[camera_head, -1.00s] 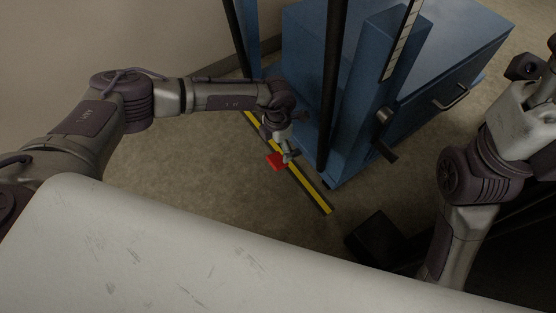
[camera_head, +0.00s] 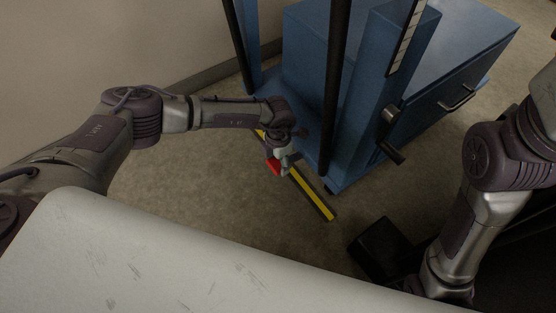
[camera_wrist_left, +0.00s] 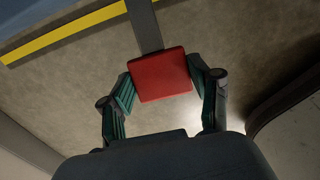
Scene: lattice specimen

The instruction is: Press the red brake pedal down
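The red brake pedal (camera_head: 274,168) is a small flat red plate low beside the yellow-striped bar, partly covered by my left gripper in the head view. In the left wrist view the pedal (camera_wrist_left: 160,75) shows as a red square on a grey lever. My left gripper (camera_wrist_left: 162,72) has its two fingers apart, one at each side edge of the pedal. I cannot tell whether they touch it. In the head view the left gripper (camera_head: 283,163) is right at the pedal.
A blue cabinet (camera_head: 450,65) with blue uprights and dark posts (camera_head: 335,85) stands just behind and right of the pedal. A yellow-and-black bar (camera_head: 312,193) runs along the floor. A crank handle (camera_head: 390,150) sticks out. Floor left of the pedal is clear.

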